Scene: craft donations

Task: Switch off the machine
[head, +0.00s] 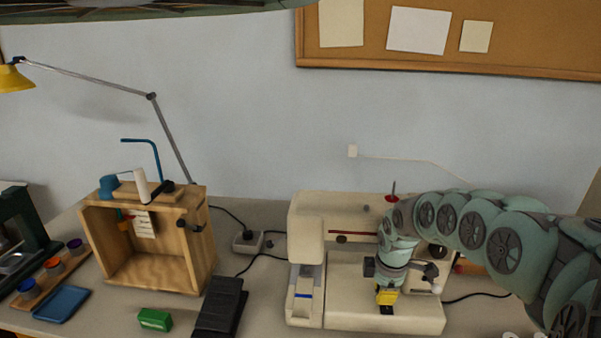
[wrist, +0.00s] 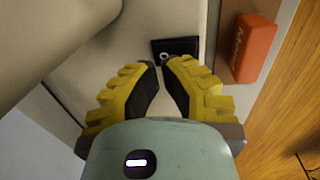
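The machine is a cream sewing machine (head: 307,225) on the table, with a red stripe and a spool pin on top. My gripper (head: 386,306) points down in front of its right part, above the cream base. In the wrist view, my gripper's yellow fingers (wrist: 161,66) have their dark tips drawn together with only a narrow gap, and nothing is held. A black switch (wrist: 178,46) with a white round mark lies just beyond the tips, partly covered by them. Whether they touch it I cannot tell. My arm hides part of the machine in the head view.
An orange-red box (wrist: 247,47) lies beside the machine. A wooden box frame (head: 205,245), a black foot pedal (head: 220,306), a green block (head: 155,319) and a blue tray (head: 62,303) stand left. Cables run to a white socket block (head: 248,241).

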